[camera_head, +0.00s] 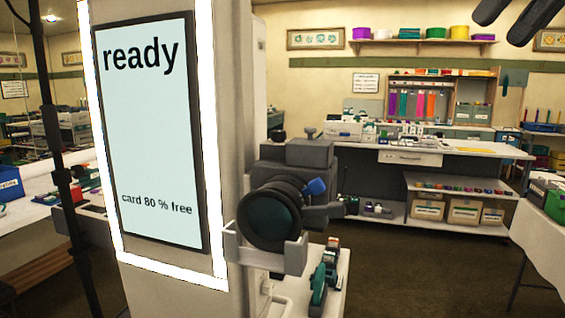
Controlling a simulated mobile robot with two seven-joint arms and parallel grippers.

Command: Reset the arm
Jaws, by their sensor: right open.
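My right gripper (498,30) shows at the top right edge as two dark fingers, spread apart with nothing between them. The rest of that arm is out of the picture. The fingers hang high, in front of the back wall and to the right of the shelf, touching nothing visible. My left gripper is not in view.
A lit screen (150,110) reading "ready" and "card 80 % free" stands close at left. A dark camera (268,217) with a large lens and blue knob sits beside it. A white workbench (450,147) is at the back, a covered table (545,232) at right. Open floor lies between.

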